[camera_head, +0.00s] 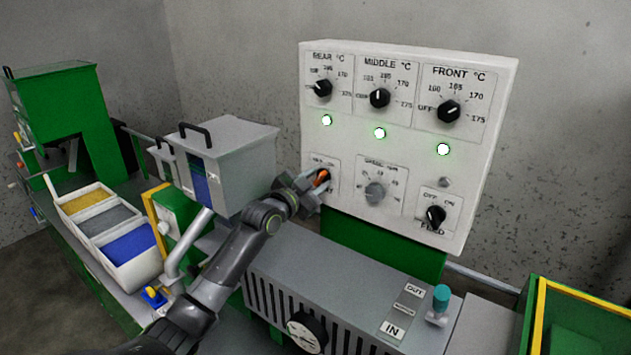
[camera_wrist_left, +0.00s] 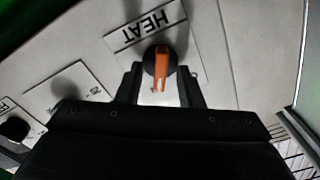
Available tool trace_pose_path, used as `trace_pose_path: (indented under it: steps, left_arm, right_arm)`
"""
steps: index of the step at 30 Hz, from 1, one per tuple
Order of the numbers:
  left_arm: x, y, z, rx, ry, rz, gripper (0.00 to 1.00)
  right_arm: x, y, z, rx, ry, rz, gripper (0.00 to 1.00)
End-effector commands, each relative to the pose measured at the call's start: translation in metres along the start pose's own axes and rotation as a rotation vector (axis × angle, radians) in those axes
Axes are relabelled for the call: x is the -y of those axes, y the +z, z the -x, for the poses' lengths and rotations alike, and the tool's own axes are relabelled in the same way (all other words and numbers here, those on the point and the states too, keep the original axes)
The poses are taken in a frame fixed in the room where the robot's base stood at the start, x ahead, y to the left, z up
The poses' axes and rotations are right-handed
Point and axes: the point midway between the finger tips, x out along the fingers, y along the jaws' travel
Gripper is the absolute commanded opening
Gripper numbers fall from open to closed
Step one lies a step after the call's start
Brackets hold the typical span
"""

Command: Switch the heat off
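The heat switch, an orange handle on a black round base, shows on the lower left of the white control panel in the head view (camera_head: 322,177). In the left wrist view the orange handle (camera_wrist_left: 163,76) sits below a plate marked HEAT (camera_wrist_left: 146,25). My left gripper (camera_head: 313,190) is at the panel, in front of this switch. In the left wrist view its two fingers (camera_wrist_left: 161,84) stand on either side of the handle, with a gap showing to each side. The gripper partly hides the switch and its plate in the head view. My right gripper is not in view.
The panel (camera_head: 400,205) also bears REAR, MIDDLE and FRONT dials, three lit green lamps, a grey dial (camera_head: 375,192) and a FEED switch (camera_head: 436,216). A grey hopper (camera_head: 235,150) stands left of the panel, close to my left arm. A grey machine housing lies below.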

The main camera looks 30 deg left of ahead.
Motion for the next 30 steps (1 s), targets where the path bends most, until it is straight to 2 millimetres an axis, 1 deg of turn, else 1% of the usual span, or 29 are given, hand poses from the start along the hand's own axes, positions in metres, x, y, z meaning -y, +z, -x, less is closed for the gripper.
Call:
trace_pose_path:
  steps: [3, 9, 11, 17, 23, 30]
  left_arm:
    - [0.000, 0.000, 0.000, 0.000, 0.000, 0.000, 0.32]
    - [0.000, 0.000, 0.000, 0.000, 0.000, 0.000, 0.06]
    - [0.000, 0.000, 0.000, 0.000, 0.000, 0.000, 0.00]
    - [0.000, 0.000, 0.000, 0.000, 0.000, 0.004, 0.00]
    - [0.000, 0.000, 0.001, 0.000, 0.000, 0.047, 0.00]
    - [0.001, -0.001, 0.001, 0.001, 0.001, 0.195, 0.00]
  right_arm:
    - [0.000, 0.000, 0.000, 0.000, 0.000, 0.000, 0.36]
    - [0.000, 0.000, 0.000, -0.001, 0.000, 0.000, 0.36]
    - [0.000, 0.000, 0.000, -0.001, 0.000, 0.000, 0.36]
    - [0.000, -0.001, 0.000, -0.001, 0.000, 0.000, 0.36]
    - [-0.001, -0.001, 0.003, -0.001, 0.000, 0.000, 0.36]
    - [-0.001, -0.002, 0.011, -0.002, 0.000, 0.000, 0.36]
